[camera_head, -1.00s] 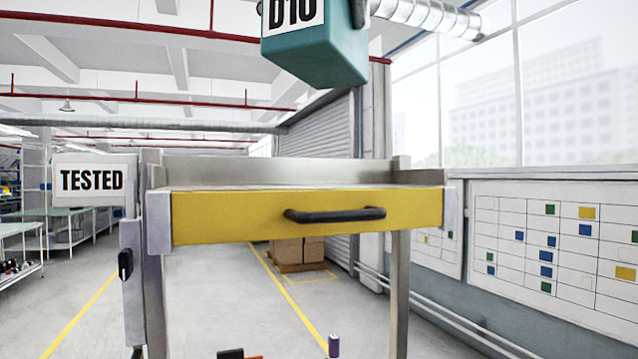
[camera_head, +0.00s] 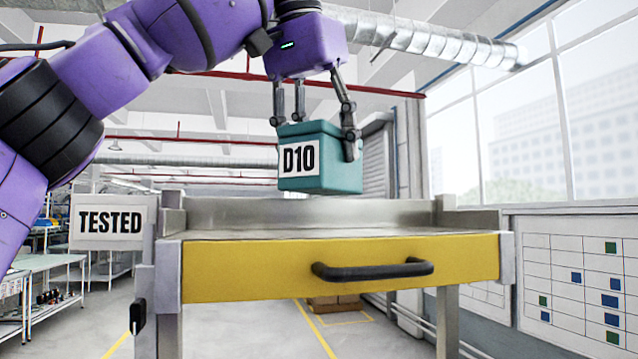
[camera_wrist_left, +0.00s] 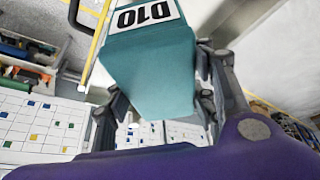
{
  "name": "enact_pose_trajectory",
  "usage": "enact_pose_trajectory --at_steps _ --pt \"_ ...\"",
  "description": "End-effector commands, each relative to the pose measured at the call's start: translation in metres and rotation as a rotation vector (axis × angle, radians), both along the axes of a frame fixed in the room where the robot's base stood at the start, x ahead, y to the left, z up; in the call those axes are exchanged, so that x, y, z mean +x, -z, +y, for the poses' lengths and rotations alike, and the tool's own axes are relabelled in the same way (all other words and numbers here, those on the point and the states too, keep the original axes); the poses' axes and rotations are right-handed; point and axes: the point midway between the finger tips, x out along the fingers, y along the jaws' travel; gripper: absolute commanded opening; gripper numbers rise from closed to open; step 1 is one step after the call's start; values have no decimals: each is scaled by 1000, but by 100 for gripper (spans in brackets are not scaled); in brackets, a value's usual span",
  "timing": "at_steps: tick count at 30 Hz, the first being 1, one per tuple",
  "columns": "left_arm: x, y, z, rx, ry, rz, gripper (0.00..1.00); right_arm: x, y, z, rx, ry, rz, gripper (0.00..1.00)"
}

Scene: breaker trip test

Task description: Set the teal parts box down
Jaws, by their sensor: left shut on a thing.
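The teal parts box (camera_head: 335,176) carries a white label reading D10 and hangs in the air above the metal bench top (camera_head: 330,234). My left gripper (camera_head: 318,128) comes down from above and is shut on the box. In the left wrist view the box (camera_wrist_left: 155,75) sits between the fingers of my left gripper (camera_wrist_left: 155,110). My right gripper is not in view.
The bench has a yellow drawer front (camera_head: 240,270) with a black handle (camera_head: 372,269). A sign reading TESTED (camera_head: 110,222) stands at its left. A raised metal rim (camera_head: 230,213) runs along the back. The visible bench top looks clear.

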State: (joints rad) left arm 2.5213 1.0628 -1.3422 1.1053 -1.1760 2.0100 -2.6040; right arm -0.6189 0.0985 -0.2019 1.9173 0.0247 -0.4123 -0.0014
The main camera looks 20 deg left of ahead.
Motion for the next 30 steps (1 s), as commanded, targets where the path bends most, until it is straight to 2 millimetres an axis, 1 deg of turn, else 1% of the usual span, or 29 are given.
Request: enact_pose_trajectory --at_steps 3,8,12,16,25,29,30 --pt "6 10 6 -2 1 -3 15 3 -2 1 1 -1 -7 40" --pt "11 18 10 -2 0 -4 15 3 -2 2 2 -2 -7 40" --pt "15 37 12 0 2 0 15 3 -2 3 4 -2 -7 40" --pt "14 49 12 -1 2 -3 15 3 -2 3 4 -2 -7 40" --pt "13 50 12 -3 -1 -7 15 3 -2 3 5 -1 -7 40" --pt "13 54 12 -1 -1 -5 15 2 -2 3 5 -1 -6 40" --pt "13 55 12 -1 -1 -4 54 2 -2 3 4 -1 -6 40"
